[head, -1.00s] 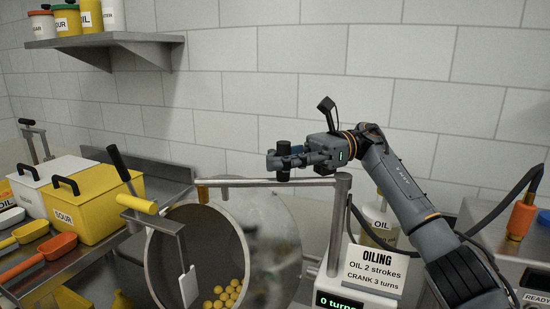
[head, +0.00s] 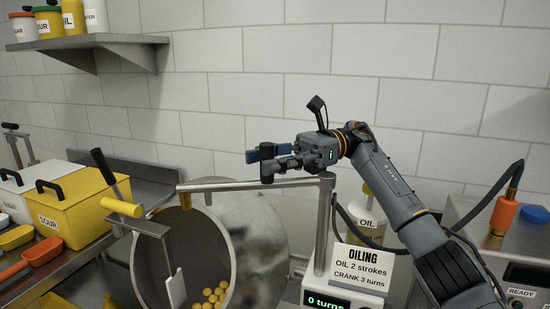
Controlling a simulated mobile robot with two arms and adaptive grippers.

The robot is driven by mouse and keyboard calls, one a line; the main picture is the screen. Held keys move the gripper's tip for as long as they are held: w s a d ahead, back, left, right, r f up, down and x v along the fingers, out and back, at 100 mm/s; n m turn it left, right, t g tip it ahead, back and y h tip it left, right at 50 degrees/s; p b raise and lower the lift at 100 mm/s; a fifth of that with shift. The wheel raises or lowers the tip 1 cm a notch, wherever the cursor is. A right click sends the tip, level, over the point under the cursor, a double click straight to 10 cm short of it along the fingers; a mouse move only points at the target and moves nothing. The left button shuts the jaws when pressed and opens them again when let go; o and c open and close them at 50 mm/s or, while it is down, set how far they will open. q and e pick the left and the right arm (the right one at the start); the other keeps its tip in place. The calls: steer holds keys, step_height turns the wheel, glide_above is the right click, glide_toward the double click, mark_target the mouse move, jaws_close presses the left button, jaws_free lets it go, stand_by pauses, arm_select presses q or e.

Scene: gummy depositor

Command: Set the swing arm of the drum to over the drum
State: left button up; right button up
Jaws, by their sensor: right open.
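The steel drum (head: 262,235) stands at the lower middle, its mouth facing left, with several yellow balls (head: 212,296) inside. The swing arm (head: 225,186) is a thin horizontal bar running left from an upright post (head: 323,222) across the top of the drum. A dark upright knob (head: 267,160) stands on the bar. My right gripper (head: 270,161) is open at the knob, with its fingers around or beside it; I cannot tell whether they touch. My left gripper is not in view.
A yellow SOUR bin (head: 80,207) and scoops stand on the left bench. An OILING sign (head: 362,268) and an oil bottle (head: 366,215) stand right of the post. A hose with an orange fitting (head: 503,215) is at the right. A wall shelf (head: 90,45) hangs upper left.

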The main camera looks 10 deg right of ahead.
steer(key=v, duration=0.8)
steer(key=shift+s, duration=0.15)
